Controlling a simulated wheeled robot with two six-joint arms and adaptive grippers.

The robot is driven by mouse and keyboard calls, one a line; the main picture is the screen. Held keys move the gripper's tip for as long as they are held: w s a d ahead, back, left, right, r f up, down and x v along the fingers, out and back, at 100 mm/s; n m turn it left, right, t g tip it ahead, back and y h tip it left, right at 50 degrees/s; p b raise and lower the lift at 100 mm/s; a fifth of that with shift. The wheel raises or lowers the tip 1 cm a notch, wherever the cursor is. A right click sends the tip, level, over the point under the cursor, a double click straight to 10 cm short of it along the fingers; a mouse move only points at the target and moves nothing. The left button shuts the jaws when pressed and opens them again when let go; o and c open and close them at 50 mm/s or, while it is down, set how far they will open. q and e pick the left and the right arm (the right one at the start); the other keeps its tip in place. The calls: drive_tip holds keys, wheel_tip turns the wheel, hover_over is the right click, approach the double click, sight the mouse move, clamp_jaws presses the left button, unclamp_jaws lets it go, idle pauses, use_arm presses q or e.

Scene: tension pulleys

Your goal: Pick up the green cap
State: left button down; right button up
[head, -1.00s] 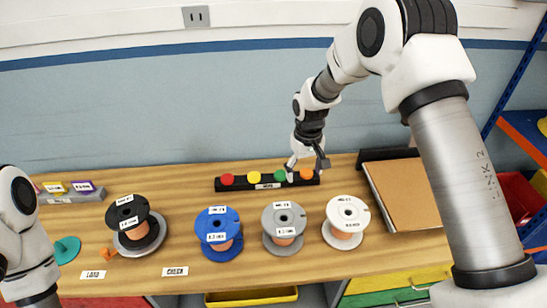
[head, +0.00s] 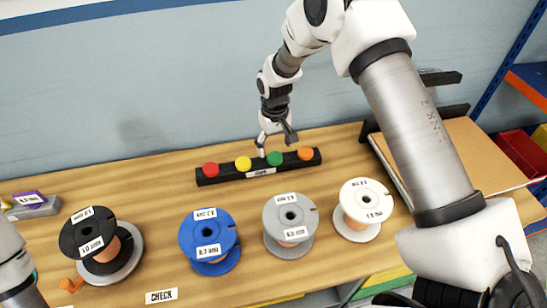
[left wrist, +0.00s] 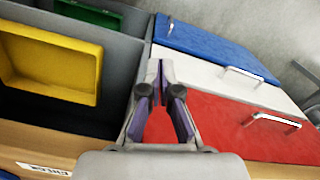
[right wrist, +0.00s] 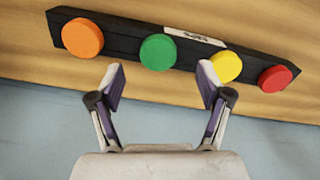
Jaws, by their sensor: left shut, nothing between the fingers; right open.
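The green cap (head: 275,158) sits on a black rack (head: 211,174) between the yellow cap (head: 243,163) and the orange cap (head: 305,153). A red cap (head: 210,170) is at the rack's left end. My right gripper (head: 277,143) is open just behind and above the green cap. In the right wrist view the green cap (right wrist: 158,52) lies ahead of the open fingers (right wrist: 162,82), within the gap's width, with nothing between them. My left gripper (left wrist: 161,75) is shut and empty, seen in the left wrist view over drawers.
A black spool (head: 88,236), a blue spool (head: 207,232), a grey spool (head: 290,216) and a white spool (head: 366,200) stand in front of the rack. A brown board (head: 470,155) lies at the right. The wall is close behind the rack.

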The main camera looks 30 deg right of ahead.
sight(275, 157)
wheel_tip(275, 157, down, 4)
drive_tip(key=shift+s+d+p, duration=0.1)
drive_tip(key=shift+p, duration=0.5)
drive_tip(key=shift+f, duration=0.2)
drive_tip(key=c, duration=1)
drive_tip(key=shift+r, duration=0.2)
drive_tip(key=shift+r+b, duration=0.3)
drive_tip(key=shift+b, duration=0.05)
wheel_tip(275, 157, up, 2)
drive_tip(key=shift+r+b, duration=0.1)
drive_tip(key=shift+b, duration=0.3)
drive_tip(key=shift+s+a+r, duration=0.15)
drive_tip(key=shift+s+a, duration=0.2)
drive_tip(key=shift+a, duration=0.1)
drive_tip(key=s+a+r+b, duration=0.1)
drive_tip(key=s+a+b, duration=0.2)
drive_tip(key=s+a, duration=0.7)
drive_tip(key=shift+a+r, duration=0.3)
drive_tip(key=shift+a, duration=0.15)
